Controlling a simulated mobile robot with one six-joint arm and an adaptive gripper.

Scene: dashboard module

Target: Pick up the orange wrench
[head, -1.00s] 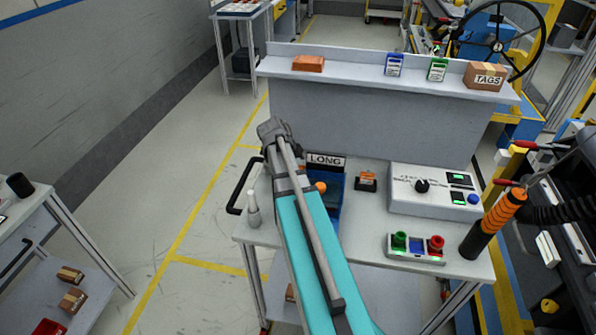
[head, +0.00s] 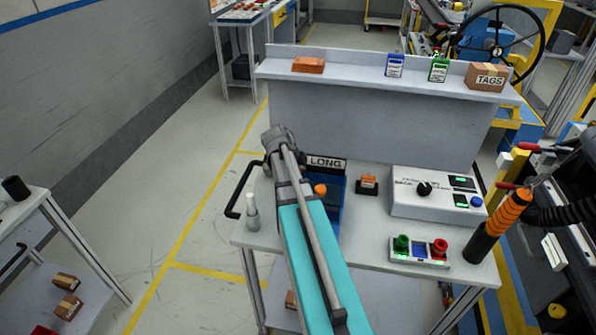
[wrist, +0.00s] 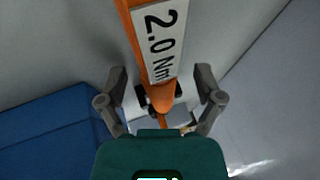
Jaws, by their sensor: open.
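The orange wrench (wrist: 148,45) fills the top middle of the wrist view, with a white label reading "2.0 Nm". It narrows to a tapered orange end between the fingers of my gripper (wrist: 160,84). The fingers are open, one on each side of it, with a gap on both sides. I cannot tell the height between the fingers and the wrench. In the head view my arm hides the gripper and most of that spot. A rounded orange piece (head: 320,190) shows beside my arm at the blue bin; I cannot tell if it belongs to the wrench.
The blue bin (head: 334,218) stands beside my arm, by a LONG sign (head: 325,163). A white control box (head: 436,203), a button block (head: 419,250) and an orange-black tool (head: 498,228) are right. A shelf (head: 350,73) runs behind.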

